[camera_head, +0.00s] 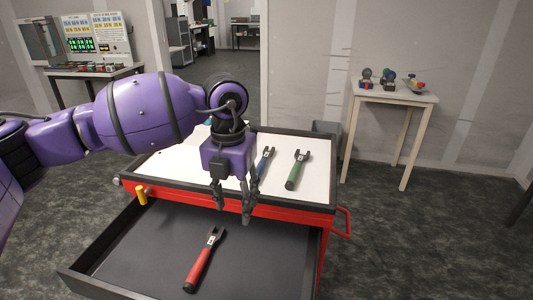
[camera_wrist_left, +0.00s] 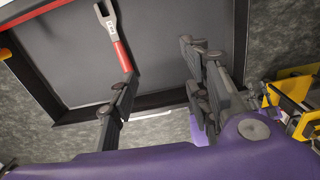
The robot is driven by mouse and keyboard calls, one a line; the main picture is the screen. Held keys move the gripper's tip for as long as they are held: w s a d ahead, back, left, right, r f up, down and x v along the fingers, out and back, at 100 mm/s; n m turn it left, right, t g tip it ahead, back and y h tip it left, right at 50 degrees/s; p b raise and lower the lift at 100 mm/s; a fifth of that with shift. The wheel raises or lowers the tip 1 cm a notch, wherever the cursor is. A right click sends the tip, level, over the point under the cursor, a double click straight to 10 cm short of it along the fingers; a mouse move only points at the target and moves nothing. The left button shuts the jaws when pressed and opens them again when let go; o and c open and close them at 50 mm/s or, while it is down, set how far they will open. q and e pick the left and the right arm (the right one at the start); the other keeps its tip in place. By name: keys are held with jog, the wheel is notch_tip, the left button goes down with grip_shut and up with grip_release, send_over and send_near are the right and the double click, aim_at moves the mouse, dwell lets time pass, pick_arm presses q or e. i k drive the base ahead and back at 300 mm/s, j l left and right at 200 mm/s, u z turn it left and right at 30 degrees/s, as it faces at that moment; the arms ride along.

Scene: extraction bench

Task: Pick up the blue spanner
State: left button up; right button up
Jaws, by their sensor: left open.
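The blue spanner (camera_head: 266,159) lies on the white top of the red tool cart, with its jaw end pointing to the back. Its lower part is partly hidden by my left gripper. My left gripper (camera_head: 234,213) is open and empty, pointing down over the cart's front edge, to the left of and nearer than the blue spanner. In the left wrist view my gripper's fingers (camera_wrist_left: 160,68) are spread apart with nothing between them. The blue spanner is not seen in the left wrist view. My right gripper is not in view.
A green spanner (camera_head: 297,171) lies right of the blue one. A red spanner (camera_head: 205,260) lies in the open drawer (camera_head: 130,268); it also shows in the left wrist view (camera_wrist_left: 113,35). A yellow cylinder (camera_head: 142,195) is at the cart's front left. A side table (camera_head: 395,94) stands back right.

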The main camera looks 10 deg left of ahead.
aim_at(261, 168)
jog(key=i, duration=0.9)
